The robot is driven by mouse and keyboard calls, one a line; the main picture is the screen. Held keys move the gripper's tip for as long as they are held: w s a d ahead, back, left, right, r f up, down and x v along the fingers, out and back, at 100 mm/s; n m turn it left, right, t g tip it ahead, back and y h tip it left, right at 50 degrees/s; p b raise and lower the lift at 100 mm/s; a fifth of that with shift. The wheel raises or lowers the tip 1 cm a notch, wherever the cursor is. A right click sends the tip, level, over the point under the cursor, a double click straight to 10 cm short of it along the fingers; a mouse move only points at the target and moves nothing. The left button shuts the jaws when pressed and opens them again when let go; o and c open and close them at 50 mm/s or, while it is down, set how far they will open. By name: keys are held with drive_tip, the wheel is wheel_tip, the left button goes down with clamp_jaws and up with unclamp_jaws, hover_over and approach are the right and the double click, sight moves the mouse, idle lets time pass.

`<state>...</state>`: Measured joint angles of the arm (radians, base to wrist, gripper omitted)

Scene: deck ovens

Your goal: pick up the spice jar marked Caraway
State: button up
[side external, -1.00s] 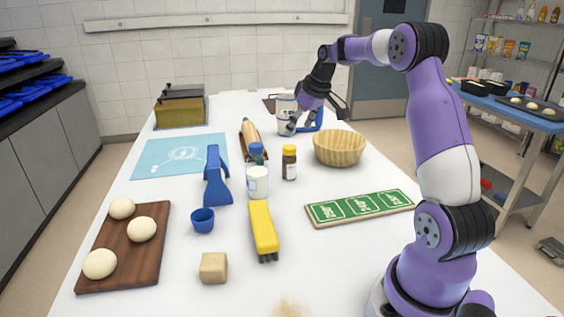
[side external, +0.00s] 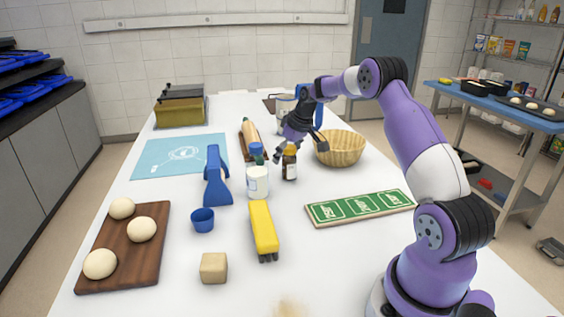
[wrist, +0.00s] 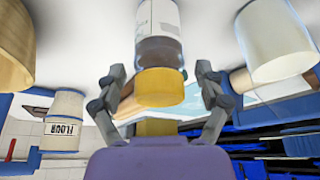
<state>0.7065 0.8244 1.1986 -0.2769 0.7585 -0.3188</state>
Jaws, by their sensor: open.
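A small brown jar (side external: 289,168) with a yellow-orange cap and pale label stands upright on the white table, left of the wooden bowl. In the wrist view this jar (wrist: 158,20) appears upside down, its yellow cap between my fingers; its label text cannot be read, so I cannot confirm Caraway. My gripper (side external: 301,152) is open at the jar, with one finger on each side. In the wrist view my gripper (wrist: 160,75) shows clear gaps between both fingers and the cap. Part of the cap is near or behind a finger in the side view.
A white jar with blue lid (side external: 257,181) stands close at left, a wooden bowl (side external: 342,150) close at right. A flour canister (wrist: 63,120) is behind.

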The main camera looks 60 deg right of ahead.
drive_tip(key=c, duration=1.3)
